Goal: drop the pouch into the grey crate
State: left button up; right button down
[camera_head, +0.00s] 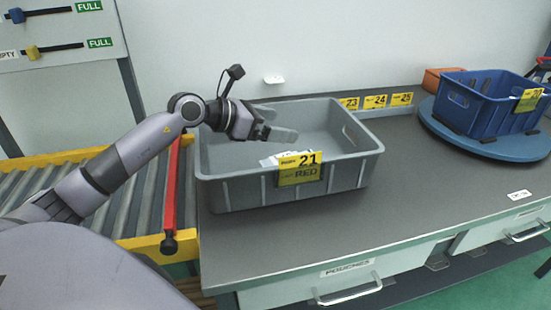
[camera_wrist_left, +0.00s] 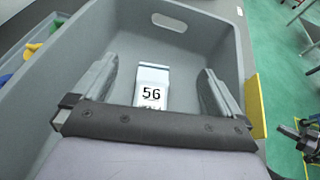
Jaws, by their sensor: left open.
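The grey crate (camera_head: 225,190) stands on the bench, with a yellow label on its front wall. A pouch (camera_wrist_left: 152,88) with a white label marked 56 lies inside the crate in the left wrist view. In the head view a whitish piece of it (camera_head: 285,158) shows behind the front rim. My left gripper (camera_head: 275,133) is over the crate, pointing into it. In the wrist view its open fingers (camera_wrist_left: 158,66) are apart on either side of the pouch, with no visible contact. A dark gripper-like part at the wrist view's right edge may be my right gripper; its jaws are unclear.
A blue crate (camera_head: 480,112) stands on a round blue turntable (camera_head: 440,128) at the right, with an orange bin (camera_head: 438,79) behind. A roller conveyor (camera_head: 120,205) with a red bar (camera_head: 171,195) is left of the bench. The bench top (camera_head: 410,180) is clear between the crates.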

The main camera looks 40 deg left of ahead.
pick_arm(q)
jog(key=b+v, duration=0.2)
jog(key=v, duration=0.5)
dwell(0.3)
jog(key=shift+r, duration=0.1)
dwell(0.3)
